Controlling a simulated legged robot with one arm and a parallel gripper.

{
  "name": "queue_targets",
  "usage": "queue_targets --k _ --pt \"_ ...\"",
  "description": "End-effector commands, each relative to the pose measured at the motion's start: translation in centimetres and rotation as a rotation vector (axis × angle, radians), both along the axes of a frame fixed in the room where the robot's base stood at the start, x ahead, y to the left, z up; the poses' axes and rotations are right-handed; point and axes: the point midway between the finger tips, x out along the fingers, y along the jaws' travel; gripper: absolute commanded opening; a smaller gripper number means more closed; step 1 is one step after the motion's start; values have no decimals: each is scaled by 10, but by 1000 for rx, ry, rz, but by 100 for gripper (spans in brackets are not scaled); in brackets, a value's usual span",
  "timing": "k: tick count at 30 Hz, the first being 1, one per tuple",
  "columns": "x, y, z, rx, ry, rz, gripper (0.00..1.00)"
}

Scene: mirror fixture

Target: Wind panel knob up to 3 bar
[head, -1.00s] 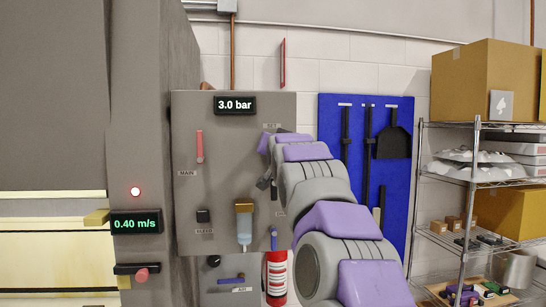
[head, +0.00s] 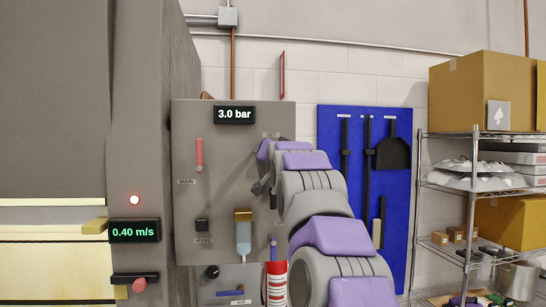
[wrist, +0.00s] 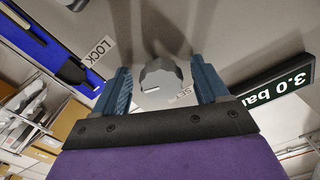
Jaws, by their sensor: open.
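The grey panel (head: 225,185) stands left of my arm in the head view. Its display (head: 235,114) reads 3.0 bar, and the same display shows upside down in the wrist view (wrist: 276,88). The grey knob (wrist: 161,76) is beside the SET label in the wrist view. My gripper (wrist: 163,88) is open, with one blue-grey finger on each side of the knob. Gaps show between the fingers and the knob. In the head view my gripper (head: 262,186) is small at the panel's right side, and the knob is hidden behind my arm.
The panel also carries a red handle (head: 199,154) marked MAIN, a black BLEED knob (head: 202,225) and a filter bowl (head: 243,235). A fire extinguisher (head: 277,283) stands below. A blue tool board (head: 335,130) and a wire shelf (head: 470,190) are to the right.

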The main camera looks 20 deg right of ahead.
Motion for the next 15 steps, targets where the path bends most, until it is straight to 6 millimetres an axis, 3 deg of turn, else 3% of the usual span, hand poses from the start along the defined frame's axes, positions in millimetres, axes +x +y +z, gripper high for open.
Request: queue_targets --k 8,15 --pt "-6 1 0 0 0 0 74" --pt "-31 8 0 -1 -1 -1 74"
